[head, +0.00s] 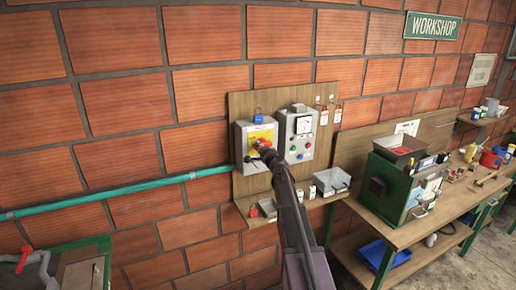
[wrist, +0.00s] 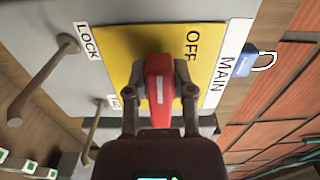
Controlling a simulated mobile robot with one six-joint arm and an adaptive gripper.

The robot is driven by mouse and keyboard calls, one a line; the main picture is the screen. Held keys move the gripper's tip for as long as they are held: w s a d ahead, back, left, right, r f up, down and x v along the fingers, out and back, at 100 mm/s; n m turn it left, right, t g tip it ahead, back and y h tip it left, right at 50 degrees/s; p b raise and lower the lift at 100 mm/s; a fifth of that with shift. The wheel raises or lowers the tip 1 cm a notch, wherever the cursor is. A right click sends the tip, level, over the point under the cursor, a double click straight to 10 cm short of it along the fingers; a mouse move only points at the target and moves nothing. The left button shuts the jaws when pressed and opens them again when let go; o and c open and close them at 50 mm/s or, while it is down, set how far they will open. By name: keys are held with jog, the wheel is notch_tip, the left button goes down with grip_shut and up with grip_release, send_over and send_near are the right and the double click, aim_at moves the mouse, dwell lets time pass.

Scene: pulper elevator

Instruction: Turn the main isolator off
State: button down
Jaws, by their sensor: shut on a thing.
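The main isolator is a grey box (head: 241,134) with a yellow plate (head: 258,134) on a wooden wall board. Its red handle (wrist: 160,88) stands on the yellow plate (wrist: 115,50) in the wrist view, with a white stripe along it. My gripper (wrist: 160,92) is shut on the handle, one finger on each side. The handle lies parallel to the lettering. The words OFF (wrist: 191,45) and MAIN (wrist: 224,75) show to its right in the turned wrist view, and LOCK (wrist: 88,40) to its left.
Below are a shelf with a grey tray (head: 332,181) and a red padlock (head: 253,211). A bent metal handle (wrist: 45,75) projects near my gripper. A cluttered bench stands right.

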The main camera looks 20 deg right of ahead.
jog(key=shift+c, duration=2.4)
grip_release()
jog(key=shift+w+d+r, duration=0.1)
jog(key=shift+w+d, duration=0.05)
jog(key=shift+d, duration=0.25)
jog(key=shift+w+d, duration=0.1)
jog(key=shift+d, duration=0.1)
jog(key=shift+s+a, duration=0.2)
jog(key=shift+a, duration=0.1)
jog(key=s, duration=1.2)
jog(key=shift+d, duration=0.25)
jog(key=shift+w, duration=0.1)
